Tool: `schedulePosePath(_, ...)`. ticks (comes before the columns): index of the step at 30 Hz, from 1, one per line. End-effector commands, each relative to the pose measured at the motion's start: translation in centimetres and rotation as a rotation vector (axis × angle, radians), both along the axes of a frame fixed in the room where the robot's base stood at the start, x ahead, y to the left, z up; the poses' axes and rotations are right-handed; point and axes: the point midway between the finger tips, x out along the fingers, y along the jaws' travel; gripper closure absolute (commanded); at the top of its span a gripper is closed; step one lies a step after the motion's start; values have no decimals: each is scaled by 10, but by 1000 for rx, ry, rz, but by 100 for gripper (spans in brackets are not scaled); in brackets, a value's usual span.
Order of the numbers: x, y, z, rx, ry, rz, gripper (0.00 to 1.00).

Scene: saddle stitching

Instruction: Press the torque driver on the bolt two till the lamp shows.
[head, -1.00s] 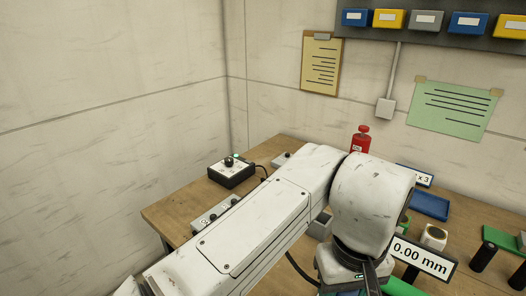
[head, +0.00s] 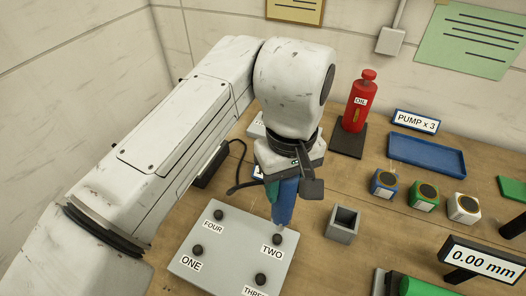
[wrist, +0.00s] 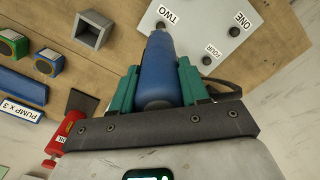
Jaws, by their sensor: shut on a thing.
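My gripper (head: 284,184) is shut on the blue torque driver (head: 284,207), which points down at the grey plate (head: 226,265). Its green fingers clasp the driver's body in the wrist view (wrist: 160,85). The driver's tip is at bolt two, by the label TWO (head: 272,252). Bolt one (head: 197,250), bolt three (head: 260,279) and bolt four (head: 218,214) stand clear on the plate. No lit lamp shows now; my arm hides most of the black box behind it.
A grey open holder (head: 342,225) stands right of the plate. Further right are several small colored blocks, a blue tray (head: 427,155) and a 0.00 mm sign (head: 481,262). A red oil can (head: 360,105) stands at the back. A dark cable runs behind my gripper.

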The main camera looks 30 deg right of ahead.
Motion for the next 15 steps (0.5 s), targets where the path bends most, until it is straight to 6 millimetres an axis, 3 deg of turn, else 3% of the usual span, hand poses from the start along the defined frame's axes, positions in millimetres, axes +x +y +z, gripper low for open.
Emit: schedulePosePath(15, 0, 0, -22, 0, 0, 0, 92)
